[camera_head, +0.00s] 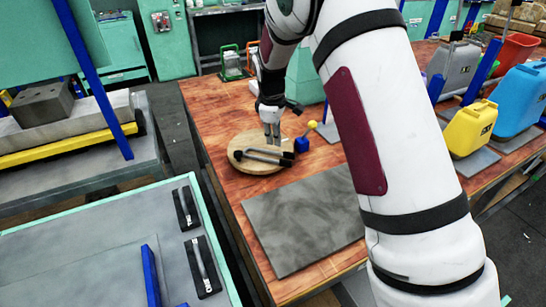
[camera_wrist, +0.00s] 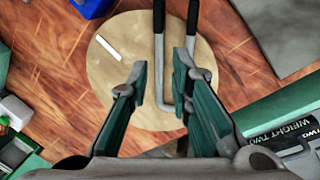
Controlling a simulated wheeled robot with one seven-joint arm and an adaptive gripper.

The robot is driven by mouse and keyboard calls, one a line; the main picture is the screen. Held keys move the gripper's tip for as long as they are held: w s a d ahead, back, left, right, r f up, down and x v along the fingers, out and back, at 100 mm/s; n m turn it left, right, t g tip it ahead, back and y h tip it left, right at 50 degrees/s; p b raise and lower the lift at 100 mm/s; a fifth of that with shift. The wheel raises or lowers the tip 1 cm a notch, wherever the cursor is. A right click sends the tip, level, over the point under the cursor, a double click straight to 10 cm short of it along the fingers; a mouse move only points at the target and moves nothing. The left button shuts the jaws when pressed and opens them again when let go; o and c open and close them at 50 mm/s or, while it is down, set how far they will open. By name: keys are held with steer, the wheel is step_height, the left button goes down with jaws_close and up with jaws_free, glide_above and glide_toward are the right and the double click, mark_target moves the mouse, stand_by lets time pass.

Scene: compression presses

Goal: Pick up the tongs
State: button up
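The tongs (camera_head: 264,157) lie on a round wooden board (camera_head: 242,143) on the wooden table. They are a U-shaped metal piece with black handle ends. In the wrist view the tongs (camera_wrist: 159,66) have their handles toward the top and their bend toward my gripper. The fingers look apart from the left arm of the tongs; whether the right finger touches the right arm I cannot tell. In the head view my gripper (camera_head: 272,132) is just above and behind the tongs.
A small white strip (camera_wrist: 108,47) lies on the board. A grey plate (camera_head: 300,222) lies in front. Yellow (camera_head: 471,128) and blue (camera_head: 518,98) containers stand at right. A "weight two" block (camera_wrist: 285,135) is beside my gripper.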

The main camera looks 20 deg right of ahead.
mark_target(276, 152)
steer(key=shift+w+d+f+p, duration=0.1)
steer(key=shift+w+f, duration=0.15)
steer(key=shift+f, duration=0.9)
steer(key=shift+w+d+f+p, duration=0.1)
steer(key=shift+w+f, duration=0.1)
steer(key=shift+f, duration=1)
steer(key=shift+w+d+f+p, duration=0.1)
steer(key=shift+w+f, duration=0.15)
steer(key=shift+f, duration=0.9)
jaws_close()
